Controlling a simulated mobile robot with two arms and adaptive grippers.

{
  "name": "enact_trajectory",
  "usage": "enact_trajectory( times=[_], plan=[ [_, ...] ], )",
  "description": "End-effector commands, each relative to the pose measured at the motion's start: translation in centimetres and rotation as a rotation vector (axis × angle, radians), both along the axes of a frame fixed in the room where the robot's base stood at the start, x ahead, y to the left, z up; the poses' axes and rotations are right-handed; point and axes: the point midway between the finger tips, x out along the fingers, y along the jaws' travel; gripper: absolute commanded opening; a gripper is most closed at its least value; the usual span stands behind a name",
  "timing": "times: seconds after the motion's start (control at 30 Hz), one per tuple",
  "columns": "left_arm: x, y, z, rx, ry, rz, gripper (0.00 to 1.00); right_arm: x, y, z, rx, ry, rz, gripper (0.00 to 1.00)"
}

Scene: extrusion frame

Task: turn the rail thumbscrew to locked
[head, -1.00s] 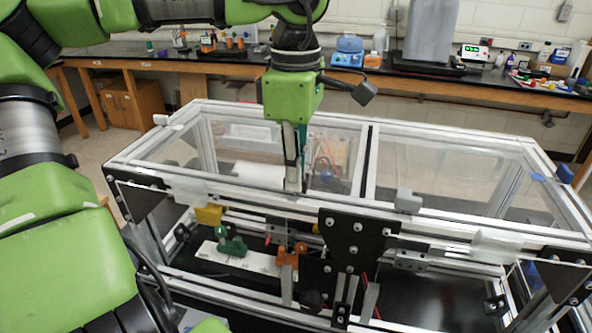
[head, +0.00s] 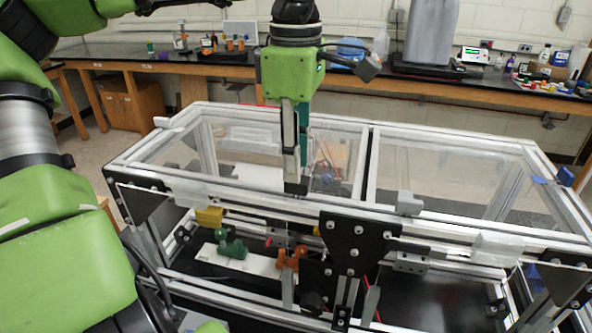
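My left gripper (head: 295,188) points straight down, its fingertips showing against the frame's front top bar (head: 250,203). Its fingers look close together and are seen from the side, so I cannot tell whether they are open or shut. Inside the extrusion frame, below the gripper in the picture, a white rail (head: 205,257) carries a green block (head: 231,245) and an orange block (head: 292,259). My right gripper is not in view.
Clear panels cover the frame's top. A black bracket plate (head: 355,241) stands at front centre. A yellow block (head: 210,217) sits near the left front. A wooden bench (head: 165,66) with lab gear runs along the back wall.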

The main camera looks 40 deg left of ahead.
Motion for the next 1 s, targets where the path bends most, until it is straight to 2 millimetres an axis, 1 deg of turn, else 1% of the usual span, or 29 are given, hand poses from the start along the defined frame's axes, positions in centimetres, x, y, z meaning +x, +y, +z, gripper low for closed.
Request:
enact_trajectory(
  times=[0.03,0.2,0.3,0.4,0.5,0.6,1.0],
  plan=[
    [0.1,0.0,1.3,0.002,-0.004,0.003,0.25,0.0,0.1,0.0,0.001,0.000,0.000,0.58],
    [0.1,0.0,4.9,0.001,-0.005,0.003,0.25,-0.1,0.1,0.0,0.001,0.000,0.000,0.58],
    [0.0,0.0,6.7,0.002,-0.004,0.002,0.25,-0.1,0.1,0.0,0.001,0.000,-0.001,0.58],
    [0.0,0.0,7.9,0.001,-0.003,0.002,0.25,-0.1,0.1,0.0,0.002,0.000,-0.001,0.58],
    [0.0,0.0,8.6,0.000,-0.002,0.000,0.25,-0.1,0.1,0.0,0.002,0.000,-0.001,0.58],
    [0.0,0.0,8.9,0.000,-0.001,0.000,0.25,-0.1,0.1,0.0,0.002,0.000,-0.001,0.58],
    [0.0,0.0,8.8,0.000,-0.001,0.000,0.25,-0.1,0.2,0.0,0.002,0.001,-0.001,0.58]
  ],
)
